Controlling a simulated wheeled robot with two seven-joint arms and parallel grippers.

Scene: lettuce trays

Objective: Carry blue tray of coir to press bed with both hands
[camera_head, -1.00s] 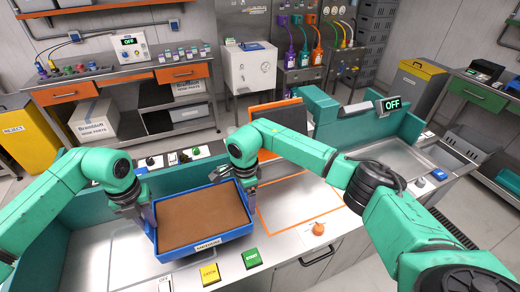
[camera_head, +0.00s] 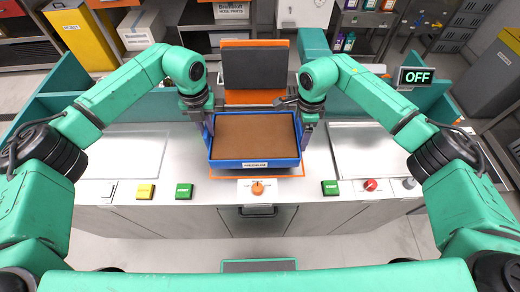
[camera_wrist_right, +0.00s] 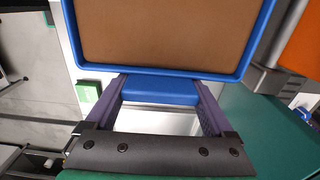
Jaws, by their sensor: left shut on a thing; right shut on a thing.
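The blue tray (camera_head: 255,164) filled with brown coir (camera_head: 254,136) is at the middle of the bench in the head view, level and in front of the press. My left gripper (camera_head: 208,125) is shut on the tray's left side. My right gripper (camera_head: 306,125) is shut on its right side. The right wrist view shows the tray's blue rim (camera_wrist_right: 160,72) and the right gripper's purple fingers (camera_wrist_right: 165,95) at the tray's side wall. The press bed under the tray is mostly hidden. Part of its orange outline (camera_head: 290,177) shows around the tray. I cannot tell whether the tray touches the bed.
The press's dark plate (camera_head: 255,66) stands tilted up behind the tray. An orange knob (camera_head: 257,188), green buttons (camera_head: 184,191), a yellow button (camera_head: 145,191) and a red knob (camera_head: 370,185) line the front edge. A display (camera_head: 415,77) reads OFF. Bare metal (camera_head: 125,155) lies at the left.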

